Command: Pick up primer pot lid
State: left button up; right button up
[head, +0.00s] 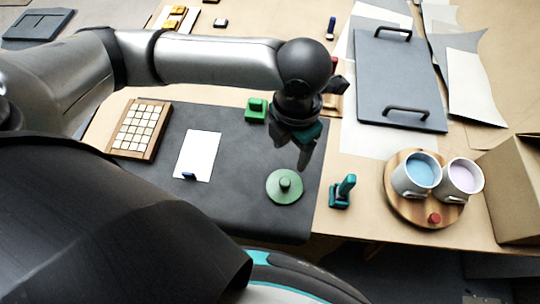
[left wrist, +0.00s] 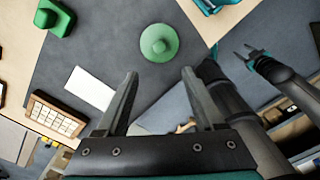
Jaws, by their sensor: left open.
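The primer pot lid, a round green disc with a knob (head: 285,186), lies flat on the dark mat, near the mat's right edge. It also shows in the left wrist view (left wrist: 159,43), just beyond my fingertips and about midway between them. My left gripper (head: 306,158) is open and empty above the mat, apart from the lid. Its two spread fingers (left wrist: 160,74) show in the left wrist view. My right gripper (left wrist: 250,56) shows small at the right of the left wrist view, its fingers apparently apart with nothing between them.
A green block (head: 256,110) stands behind the lid, and a teal tool (head: 343,191) right of it. Two mugs (head: 415,174) with blue and lilac contents stand on a wooden board (head: 401,209). A white card (head: 198,155) and a tile tray (head: 140,129) lie left.

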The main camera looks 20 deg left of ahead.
aim_at(285, 182)
pick_arm(q)
jog(key=shift+m, duration=0.3)
notch_tip(285, 182, down, 15)
jog(key=shift+f+b, duration=0.15)
jog(key=shift+b, duration=0.4)
jog(key=shift+c, duration=0.4)
grip_shut()
